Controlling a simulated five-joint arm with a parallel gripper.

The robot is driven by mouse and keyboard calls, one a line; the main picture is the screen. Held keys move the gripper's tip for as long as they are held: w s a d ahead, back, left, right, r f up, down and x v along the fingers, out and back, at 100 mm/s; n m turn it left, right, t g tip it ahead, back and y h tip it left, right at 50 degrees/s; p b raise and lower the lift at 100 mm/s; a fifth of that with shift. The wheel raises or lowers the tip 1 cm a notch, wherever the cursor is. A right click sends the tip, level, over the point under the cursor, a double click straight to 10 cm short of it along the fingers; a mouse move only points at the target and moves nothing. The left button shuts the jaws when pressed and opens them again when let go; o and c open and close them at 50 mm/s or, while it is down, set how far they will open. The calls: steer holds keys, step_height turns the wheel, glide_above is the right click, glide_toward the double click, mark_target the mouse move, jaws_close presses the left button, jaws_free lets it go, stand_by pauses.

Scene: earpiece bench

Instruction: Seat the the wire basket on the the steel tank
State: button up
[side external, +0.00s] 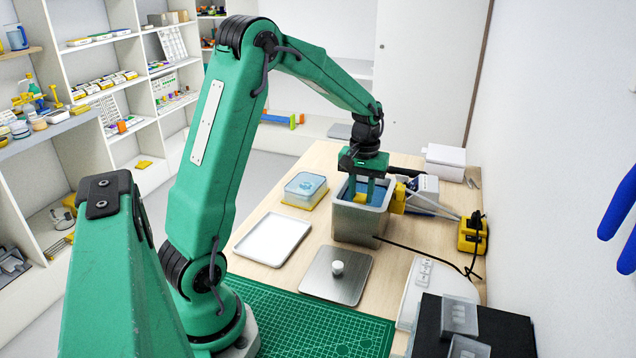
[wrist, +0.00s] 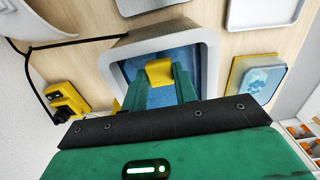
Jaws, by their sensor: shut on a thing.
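The steel tank (side external: 356,225) stands on the wooden bench with its top open and blue inside; in the wrist view its pale rim (wrist: 207,40) surrounds my fingers. My gripper (side external: 361,193) points down into the tank opening, and it also shows in the wrist view (wrist: 160,84). Its fingers are shut on a yellow grip piece, which I take as part of the wire basket (wrist: 159,72). The basket's mesh cannot be made out; the rest of it is hidden by the tank wall and my gripper. I cannot tell whether it touches the tank floor.
A flat steel lid (side external: 320,286) with a white knob lies in front of the tank. A white tray (side external: 272,239) and a clear-lidded box (side external: 305,189) are to the left. A yellow device (side external: 472,234) and black cable are to the right. A green mat (side external: 320,330) lies nearer.

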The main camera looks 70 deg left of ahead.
steer(key=shift+f, duration=0.35)
steer(key=o, duration=1)
steer(key=shift+o, duration=0.2)
steer(key=shift+r, duration=0.1)
steer(key=shift+r, duration=3.8)
